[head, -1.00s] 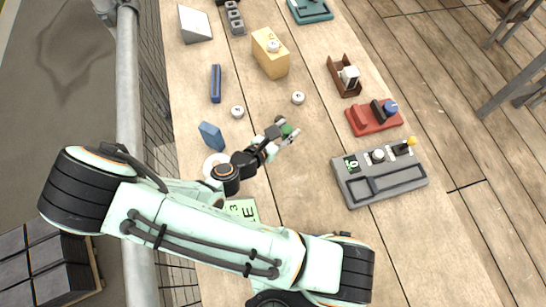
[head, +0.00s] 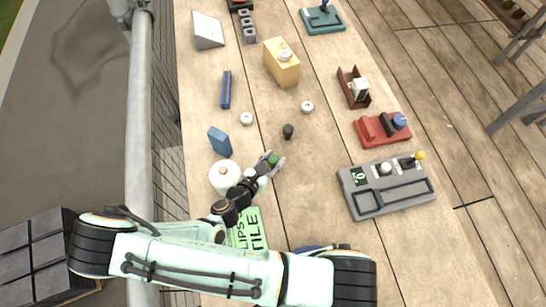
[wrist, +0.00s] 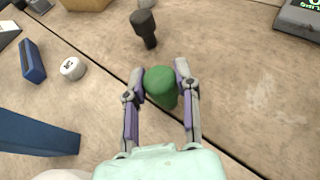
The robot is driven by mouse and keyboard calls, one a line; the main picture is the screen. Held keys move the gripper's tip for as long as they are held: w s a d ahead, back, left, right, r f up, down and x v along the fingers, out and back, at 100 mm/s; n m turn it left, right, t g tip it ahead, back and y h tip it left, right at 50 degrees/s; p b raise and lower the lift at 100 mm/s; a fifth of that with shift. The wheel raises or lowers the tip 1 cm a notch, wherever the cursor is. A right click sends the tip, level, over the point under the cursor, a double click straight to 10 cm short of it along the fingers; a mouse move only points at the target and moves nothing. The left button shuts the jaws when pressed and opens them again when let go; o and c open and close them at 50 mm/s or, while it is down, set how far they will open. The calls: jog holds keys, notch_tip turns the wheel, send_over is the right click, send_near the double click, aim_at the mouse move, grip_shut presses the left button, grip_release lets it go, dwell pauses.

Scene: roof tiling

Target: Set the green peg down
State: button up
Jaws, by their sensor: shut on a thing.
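The green peg (wrist: 161,86) is upright between the two fingers of my gripper (wrist: 160,80) in the wrist view. My gripper is shut on it, with a finger on each side. In the head view the green peg (head: 273,160) shows at the end of my gripper (head: 274,163), low over the wooden table (head: 310,200). Whether its base touches the wood is hidden.
A black peg (head: 288,130) stands just beyond my gripper. White discs (head: 246,118) (head: 307,106), a blue block (head: 219,141) and a white round container (head: 224,177) are nearby. A grey device (head: 388,188) lies to the right. Wood right of my gripper is clear.

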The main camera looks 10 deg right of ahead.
jog(key=o, duration=0.8)
jog(key=shift+f, duration=0.15)
jog(key=shift+o, duration=0.2)
jog(key=v, duration=0.3)
jog(key=r+v, duration=0.1)
jog(key=v, duration=0.1)
jog(key=shift+a+r, duration=0.1)
jog(key=shift+r, duration=0.05)
jog(key=s+d+r+m+g+y, duration=0.2)
jog(key=s+r+m+g+y, duration=0.3)
jog(key=m, duration=0.8)
jog(key=s+d+r+m+g+y, duration=0.2)
jog(key=s+r+m+g+y, duration=0.2)
jog(key=s+r+m, duration=0.5)
notch_tip(320, 180, up, 5)
jog(key=m+y, duration=0.1)
jog(key=m, duration=0.2)
jog(key=shift+m+g, duration=0.4)
